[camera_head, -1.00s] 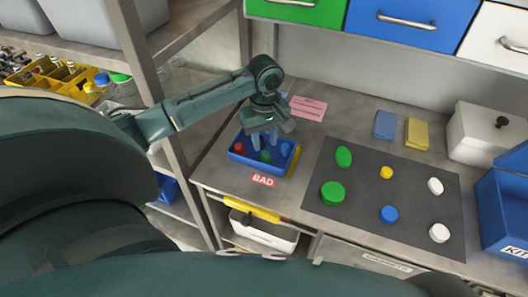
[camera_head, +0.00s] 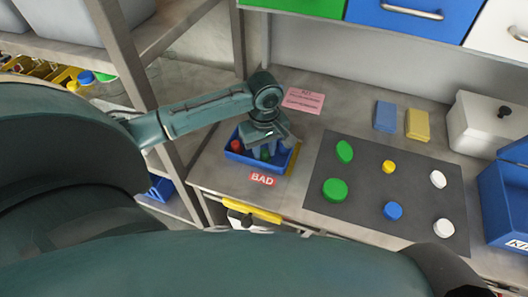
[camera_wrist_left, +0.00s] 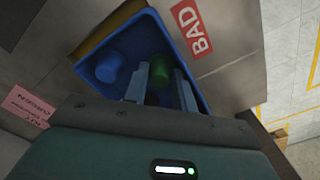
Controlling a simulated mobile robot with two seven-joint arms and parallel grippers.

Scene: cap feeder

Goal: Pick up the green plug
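The green plug (camera_wrist_left: 159,76) stands in the blue bin (camera_wrist_left: 180,48) by the BAD label. In the head view, part of the green plug (camera_head: 265,155) shows under my left gripper (camera_head: 264,149), which points down into the bin (camera_head: 240,160). In the left wrist view, the fingers of my left gripper (camera_wrist_left: 161,90) are apart, with the green plug between or just beyond their tips; contact cannot be made out. A blue plug (camera_wrist_left: 108,67) stands beside it in the bin. A red plug (camera_head: 236,146) shows at the bin's left end. My right gripper is not in view.
A dark mat (camera_head: 365,185) with several coloured caps lies right of the bin. A pink card (camera_head: 303,100) lies behind it. A yellow bin edge (camera_head: 293,160) adjoins it. Blue and yellow blocks (camera_head: 385,116), a white box (camera_head: 488,122) and a blue kit box (camera_head: 503,205) stand further right.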

